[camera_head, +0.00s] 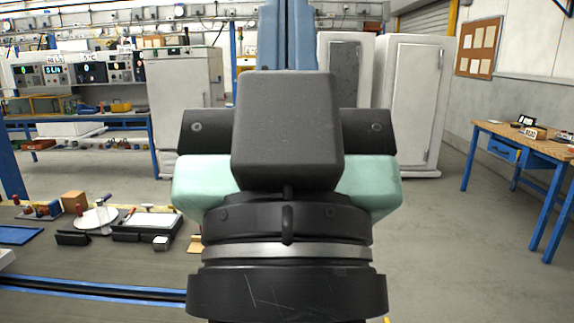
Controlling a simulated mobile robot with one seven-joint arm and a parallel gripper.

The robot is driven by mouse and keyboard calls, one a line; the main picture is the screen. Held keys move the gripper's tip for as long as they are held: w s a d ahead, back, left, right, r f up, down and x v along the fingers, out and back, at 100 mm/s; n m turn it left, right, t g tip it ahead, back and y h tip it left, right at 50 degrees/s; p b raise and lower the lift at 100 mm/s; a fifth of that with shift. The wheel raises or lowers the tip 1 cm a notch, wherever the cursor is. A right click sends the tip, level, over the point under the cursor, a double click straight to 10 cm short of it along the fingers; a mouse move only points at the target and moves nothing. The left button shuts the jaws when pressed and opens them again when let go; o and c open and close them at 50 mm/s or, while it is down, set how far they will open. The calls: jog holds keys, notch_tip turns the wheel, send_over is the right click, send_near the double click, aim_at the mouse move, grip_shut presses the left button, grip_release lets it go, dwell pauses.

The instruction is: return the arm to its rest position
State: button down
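A large black and mint-green part of my own arm (287,190) fills the centre of the head view. A dark grey block sits in front of it, with black rings and a silver band below. It hides much of the middle of the room. I cannot make out any gripper fingertips, so whether the gripper is open or shut does not show.
A dark work surface (100,262) at lower left holds several small items, among them a white tray (148,220). Pale cabinets (416,110) stand behind. A wooden table with blue legs (535,142) stands at right. The grey floor (455,250) at right is clear.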

notch_tip(320, 180, up, 14)
jog(key=p, duration=1.4)
jog(key=shift+r, duration=0.1)
